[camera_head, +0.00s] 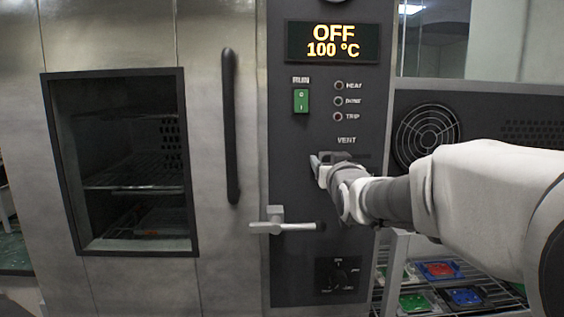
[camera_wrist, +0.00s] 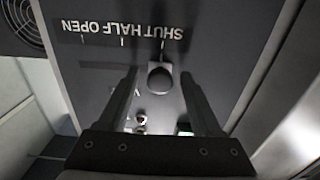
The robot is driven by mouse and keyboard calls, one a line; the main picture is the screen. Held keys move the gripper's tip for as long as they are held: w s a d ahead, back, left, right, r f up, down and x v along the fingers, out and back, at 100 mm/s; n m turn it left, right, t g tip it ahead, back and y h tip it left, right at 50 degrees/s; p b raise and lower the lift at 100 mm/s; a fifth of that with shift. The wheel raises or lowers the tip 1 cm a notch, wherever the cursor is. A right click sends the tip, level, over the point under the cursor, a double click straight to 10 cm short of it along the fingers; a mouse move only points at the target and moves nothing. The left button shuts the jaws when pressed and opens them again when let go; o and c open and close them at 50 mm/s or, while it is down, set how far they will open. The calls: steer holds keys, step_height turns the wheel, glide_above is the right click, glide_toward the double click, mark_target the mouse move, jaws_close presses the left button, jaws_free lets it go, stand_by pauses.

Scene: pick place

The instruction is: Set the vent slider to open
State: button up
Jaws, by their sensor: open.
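The vent slider shows in the wrist view as a dark rounded knob (camera_wrist: 160,78) on the oven's dark control panel (camera_wrist: 225,60). The wrist view is upside down; the scale reads SHUT, HALF and OPEN from its right to its left. The knob lines up with the SHUT tick. My gripper (camera_wrist: 158,74) is open, with one finger on each side of the knob and a visible gap to each. In the head view my gripper (camera_head: 320,165) is at the panel just below the VENT label (camera_head: 346,140), hiding the slider.
A display (camera_head: 333,41) reads OFF, 100 °C. A green RUN switch (camera_head: 301,100) sits above left of my gripper, and a lever handle (camera_head: 283,226) juts out below left. A long door handle (camera_head: 230,125) is further left. A wire rack with coloured trays (camera_head: 440,270) stands at lower right.

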steer(key=shift+w, duration=0.45)
jaws_close()
stand_by(1.2)
